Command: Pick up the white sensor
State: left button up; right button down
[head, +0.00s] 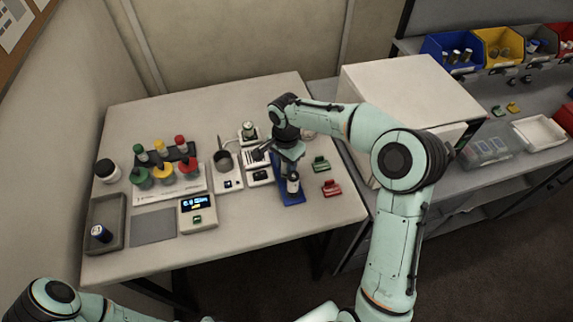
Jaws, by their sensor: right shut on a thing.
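My right gripper (291,170) reaches down over a blue stand (291,197) at the right part of the table. It is shut on a small dark cylinder with a pale, whitish band (293,186), which is upright at the blue stand. Whether its base touches the stand is hard to tell. I cannot tell for sure whether this cylinder is the white sensor. My left arm enters at the lower left, and its gripper is out of view.
A digital meter (197,212), a grey tray (105,222) with a blue cylinder, and a rack of coloured-capped pieces (168,180) stand to the left. Green (320,164) and red (331,188) clips lie to the right. A white box (410,95) stands beyond the right edge.

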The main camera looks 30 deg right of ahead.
jog(key=shift+r, duration=0.1)
pick_arm(q)
jog(key=shift+w+r+p, duration=1)
jog(key=shift+w+r, duration=0.35)
jog(key=shift+w, duration=0.1)
pick_arm(e)
notch_tip(320, 180, up, 20)
